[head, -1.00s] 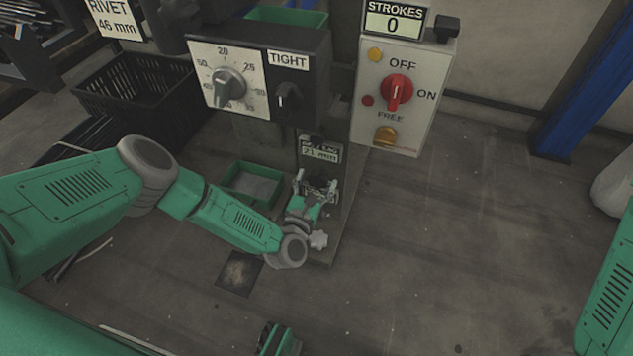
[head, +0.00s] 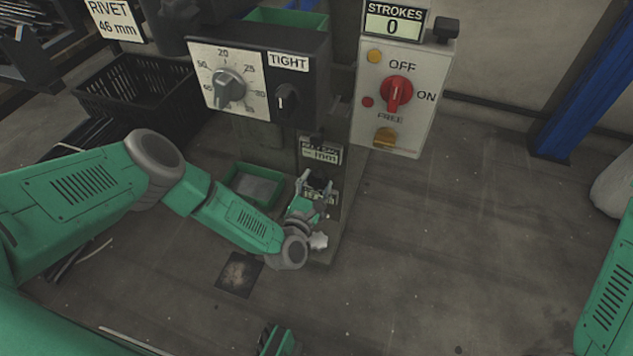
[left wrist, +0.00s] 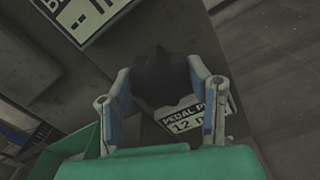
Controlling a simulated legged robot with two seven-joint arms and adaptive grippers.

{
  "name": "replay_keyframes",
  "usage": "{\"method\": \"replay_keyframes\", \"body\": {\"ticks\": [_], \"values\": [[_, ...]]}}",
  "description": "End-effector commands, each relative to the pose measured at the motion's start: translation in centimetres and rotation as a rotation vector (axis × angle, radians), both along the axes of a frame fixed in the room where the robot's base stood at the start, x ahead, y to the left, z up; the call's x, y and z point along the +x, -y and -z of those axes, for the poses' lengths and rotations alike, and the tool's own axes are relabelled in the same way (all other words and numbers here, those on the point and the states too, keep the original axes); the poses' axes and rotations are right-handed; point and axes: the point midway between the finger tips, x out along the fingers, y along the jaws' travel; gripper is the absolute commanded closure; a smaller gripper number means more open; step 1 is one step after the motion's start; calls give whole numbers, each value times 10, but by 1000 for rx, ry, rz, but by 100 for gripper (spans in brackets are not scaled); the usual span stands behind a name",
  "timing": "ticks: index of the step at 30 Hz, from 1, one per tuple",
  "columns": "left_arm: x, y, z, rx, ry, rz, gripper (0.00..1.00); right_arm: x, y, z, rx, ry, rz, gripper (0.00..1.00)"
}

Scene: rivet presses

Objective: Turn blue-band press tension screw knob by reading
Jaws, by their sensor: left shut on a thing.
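My left gripper (head: 317,184) is low on the front of the press, under a small reading plate (head: 321,154). The plate's "mm" is legible, but its digits are blurred now. In the left wrist view, my left gripper's fingers (left wrist: 166,108) are on both sides of a dark lobed knob (left wrist: 168,78) and shut on it. A label (left wrist: 194,120) reading "PEDAL P..." and "12 m..." is partly hidden behind a finger. In the head view the knob is mostly hidden by the gripper.
Above are a numbered dial (head: 229,88), a black switch marked TIGHT (head: 287,98), and a control box (head: 401,92) with a red knob and STROKES 0 display. A green tray (head: 253,186) is left of the gripper. The floor to the right is clear.

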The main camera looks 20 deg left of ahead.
Motion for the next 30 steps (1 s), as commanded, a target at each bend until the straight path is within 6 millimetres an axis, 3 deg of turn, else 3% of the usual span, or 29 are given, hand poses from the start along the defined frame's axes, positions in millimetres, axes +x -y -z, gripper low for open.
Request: {"method": "replay_keyframes", "body": {"ticks": [30], "values": [[-1, 5, 4, 966, 30, 9, 84, 0, 0, -2, 0, 0, 0, 100]]}}
